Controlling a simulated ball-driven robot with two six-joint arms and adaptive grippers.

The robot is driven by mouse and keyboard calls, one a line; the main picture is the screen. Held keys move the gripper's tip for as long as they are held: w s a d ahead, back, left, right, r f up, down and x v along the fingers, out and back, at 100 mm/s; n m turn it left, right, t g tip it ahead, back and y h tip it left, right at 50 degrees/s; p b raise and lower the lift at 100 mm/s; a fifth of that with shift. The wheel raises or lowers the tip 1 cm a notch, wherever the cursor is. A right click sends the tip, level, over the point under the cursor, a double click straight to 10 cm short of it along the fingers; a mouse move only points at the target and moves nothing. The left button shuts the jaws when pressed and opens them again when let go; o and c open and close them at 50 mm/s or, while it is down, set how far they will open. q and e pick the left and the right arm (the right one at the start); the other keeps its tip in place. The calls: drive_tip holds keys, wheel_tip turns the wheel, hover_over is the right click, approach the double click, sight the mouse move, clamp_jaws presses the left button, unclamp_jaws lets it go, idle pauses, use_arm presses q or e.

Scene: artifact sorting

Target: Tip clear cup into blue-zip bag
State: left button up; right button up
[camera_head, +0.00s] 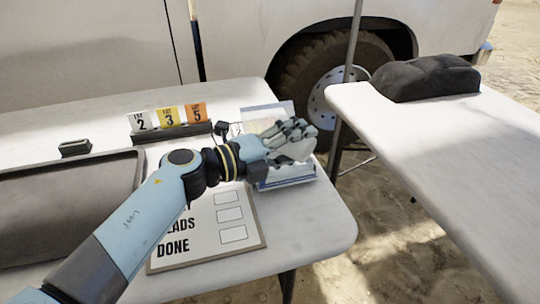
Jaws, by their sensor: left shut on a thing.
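My left gripper (290,138), a dark-and-pale jointed hand on a light blue arm, is over the right end of the near table. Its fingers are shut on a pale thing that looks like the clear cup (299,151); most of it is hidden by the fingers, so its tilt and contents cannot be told. A clear bag with blue edging (292,181) lies directly under and around the hand. The hand covers its middle, and I cannot tell whether the cup touches it. My right gripper is not in view.
A checklist board (215,245) lies under my left arm. A dark tray (60,205) is at the left. Lot cards (169,118) stand in a black holder behind. A second white table (440,150) holds a dark bundle (425,77). A gap with a thin pole separates the tables.

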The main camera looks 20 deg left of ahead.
use_arm(q)
drive_tip(key=shift+w+a+r+n+h, duration=0.1)
drive_tip(key=shift+a+r+n+h, duration=0.1)
drive_tip(key=shift+r+n+h, duration=0.3)
idle(0.5)
drive_tip(key=shift+w+a+f+n+t+b, duration=0.1)
drive_tip(key=shift+a+f+n+t+b, duration=0.3)
drive_tip(key=shift+n, duration=0.5)
drive_tip(key=shift+w+a+r+n+t, duration=0.15)
drive_tip(key=shift+a+n+t, duration=0.2)
drive_tip(key=shift+n, duration=0.55)
idle(0.5)
drive_tip(key=shift+d, duration=0.1)
